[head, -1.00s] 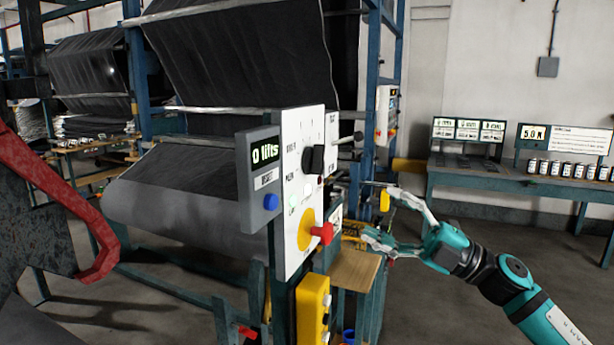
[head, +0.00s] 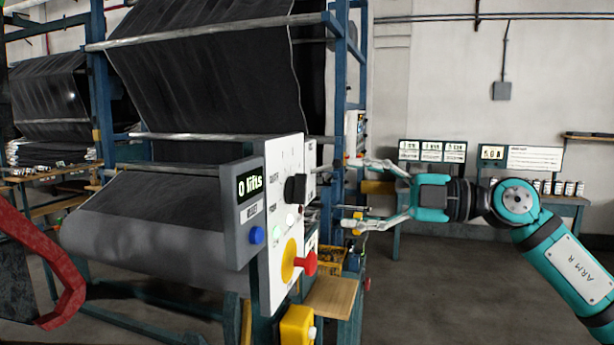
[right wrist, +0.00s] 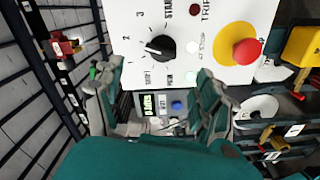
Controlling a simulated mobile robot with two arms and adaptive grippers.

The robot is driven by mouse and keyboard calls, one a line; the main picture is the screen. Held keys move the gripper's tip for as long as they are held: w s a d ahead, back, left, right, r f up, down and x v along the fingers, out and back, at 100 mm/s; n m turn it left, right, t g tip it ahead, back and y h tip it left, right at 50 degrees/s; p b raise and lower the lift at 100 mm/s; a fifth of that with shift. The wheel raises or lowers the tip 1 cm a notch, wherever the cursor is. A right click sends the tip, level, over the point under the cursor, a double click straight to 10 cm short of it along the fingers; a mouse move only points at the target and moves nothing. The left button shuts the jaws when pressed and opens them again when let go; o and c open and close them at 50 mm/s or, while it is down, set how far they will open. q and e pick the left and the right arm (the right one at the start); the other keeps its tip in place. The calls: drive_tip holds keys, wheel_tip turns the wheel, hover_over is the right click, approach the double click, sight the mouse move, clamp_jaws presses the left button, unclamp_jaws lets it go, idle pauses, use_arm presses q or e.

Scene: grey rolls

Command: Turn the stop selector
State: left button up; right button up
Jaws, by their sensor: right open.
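The white control panel (head: 284,150) stands near the middle of the head view, seen at a slant. It carries a black rotary knob (head: 295,188), which looks like the stop selector. In the right wrist view the knob (right wrist: 160,47) has a white pointer line and printed numbers around it. A red handle on a yellow disc (head: 290,258) sits below it on the panel. My right gripper (head: 352,195) is open and empty, to the right of the panel. In the right wrist view its fingers (right wrist: 152,88) are spread, and the knob lies beyond them, untouched. My left gripper is not in view.
A grey counter box (head: 243,215) reading "0 lifts", with a blue button, is beside the panel. A large grey roll (head: 150,235) lies behind it. A wooden shelf (head: 330,297) and yellow box (head: 297,325) are below. A red curved piece (head: 65,300) is at left.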

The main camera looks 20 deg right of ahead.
sight(306, 190)
drive_tip(key=p+x, duration=0.2)
drive_tip(key=x, duration=0.5)
drive_tip(key=shift+w+a+r+p, duration=0.1)
drive_tip(key=shift+w+a+p, duration=0.1)
drive_tip(key=shift+a+p, duration=0.1)
drive_tip(key=shift+w+a, duration=0.25)
drive_tip(key=shift+a, duration=0.1)
drive_tip(key=c, duration=1.2)
drive_tip(key=shift+o, duration=0.2)
